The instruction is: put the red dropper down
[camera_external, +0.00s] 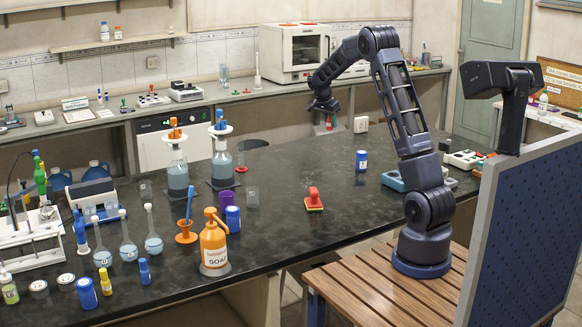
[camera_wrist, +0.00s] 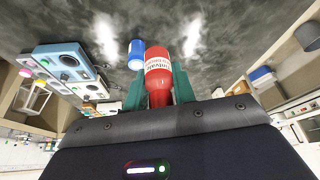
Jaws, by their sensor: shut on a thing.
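The red dropper (camera_wrist: 158,70) is a red bottle with a white printed label. In the wrist view it sits between the green fingers of my gripper (camera_wrist: 161,85), which is shut on it. In the external view my gripper (camera_external: 327,118) hangs near the far edge of the black bench (camera_external: 290,165), and a small bit of red shows at its fingers. The dropper looks held in the air over the bench; its exact height is hard to tell.
A blue jar (camera_external: 361,160) stands on the bench to the right, also seen in the wrist view (camera_wrist: 137,54). A red stamp-like item (camera_external: 313,200) lies mid-bench. Flasks, a soap bottle (camera_external: 214,245) and glassware crowd the left. The bench between is mostly clear.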

